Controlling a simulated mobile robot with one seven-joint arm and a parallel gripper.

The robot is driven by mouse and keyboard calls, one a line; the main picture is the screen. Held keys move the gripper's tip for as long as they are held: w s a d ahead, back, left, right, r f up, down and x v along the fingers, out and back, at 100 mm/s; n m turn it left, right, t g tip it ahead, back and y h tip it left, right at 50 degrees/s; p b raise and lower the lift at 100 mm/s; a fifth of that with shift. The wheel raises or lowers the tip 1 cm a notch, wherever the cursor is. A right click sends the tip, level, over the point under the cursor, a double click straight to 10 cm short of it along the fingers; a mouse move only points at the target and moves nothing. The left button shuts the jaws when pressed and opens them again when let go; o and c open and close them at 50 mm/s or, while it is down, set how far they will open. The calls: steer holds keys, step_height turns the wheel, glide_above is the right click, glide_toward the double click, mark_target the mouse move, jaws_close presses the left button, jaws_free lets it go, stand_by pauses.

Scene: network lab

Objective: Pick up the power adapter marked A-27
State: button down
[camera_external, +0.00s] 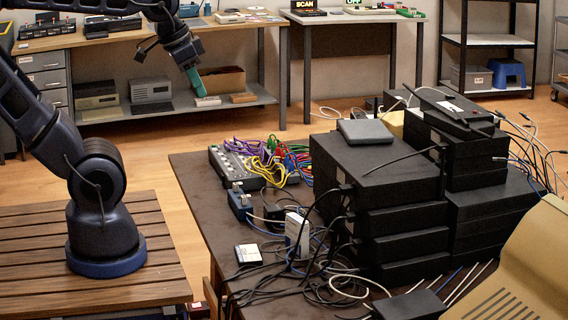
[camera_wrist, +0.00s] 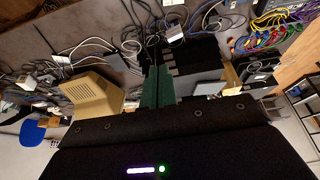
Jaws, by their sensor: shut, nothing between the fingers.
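My gripper (camera_external: 196,83) hangs in the air at the upper left, well away from the dark table (camera_external: 200,180). Its green fingers (camera_wrist: 158,88) are shut and empty. Several adapter-like boxes lie among cables on the table: a blue one (camera_external: 240,203), a white upright one (camera_external: 297,235), a small white-topped one (camera_external: 248,253) and a black one (camera_external: 408,305) at the front edge. I cannot read A-27 on any of them. The wrist view shows a white box (camera_wrist: 175,34) among cables beyond the fingertips; I cannot tell which box it is.
Stacked black units (camera_external: 390,200) fill the table's right half, with a grey box (camera_external: 365,132) on top. A switch with coloured cables (camera_external: 240,168) stands at the back left. A beige case (camera_external: 520,265) stands front right. Loose cables cover the front. The table's left edge is fairly clear.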

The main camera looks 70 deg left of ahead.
stand_by(0.3)
steer(key=c, duration=0.5)
jaws_free()
steer(key=shift+w, duration=0.1)
